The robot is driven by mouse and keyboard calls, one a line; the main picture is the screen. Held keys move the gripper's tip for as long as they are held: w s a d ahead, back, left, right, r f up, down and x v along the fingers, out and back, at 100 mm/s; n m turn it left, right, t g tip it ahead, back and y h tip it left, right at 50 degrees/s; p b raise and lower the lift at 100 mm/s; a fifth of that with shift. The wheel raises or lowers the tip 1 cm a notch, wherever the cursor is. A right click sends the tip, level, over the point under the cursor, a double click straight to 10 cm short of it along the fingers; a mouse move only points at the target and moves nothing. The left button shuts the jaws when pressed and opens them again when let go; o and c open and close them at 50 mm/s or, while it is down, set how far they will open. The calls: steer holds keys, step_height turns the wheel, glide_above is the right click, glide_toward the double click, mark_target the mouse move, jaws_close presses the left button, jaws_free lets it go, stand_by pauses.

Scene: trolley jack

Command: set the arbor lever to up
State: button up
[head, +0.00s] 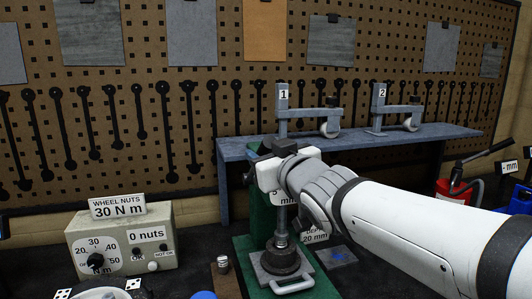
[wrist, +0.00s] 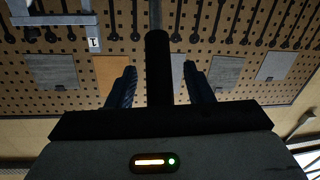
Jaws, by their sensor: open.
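The green arbor press (head: 257,215) stands behind my gripper (head: 264,165) in the head view, and much of it is hidden by my arm. In the wrist view, my gripper (wrist: 160,88) is open, with one blue finger on each side of a dark rod with a black grip, which looks like the arbor lever (wrist: 158,60). A gap shows between the grip and each finger. The lever's angle cannot be made out in the head view, as my gripper covers that area.
A blue-grey shelf (head: 350,139) with stands marked 1 (head: 283,110) and 2 (head: 379,105) runs behind the press. A wheel nuts box (head: 122,240) stands left. A red jack-like thing (head: 455,188) is at right. A pegboard (head: 190,60) closes the back.

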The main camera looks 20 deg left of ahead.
steer(key=shift+w+a, duration=0.4)
steer(key=shift+w, duration=0.1)
steer(key=shift+c, duration=0.6)
jaws_close()
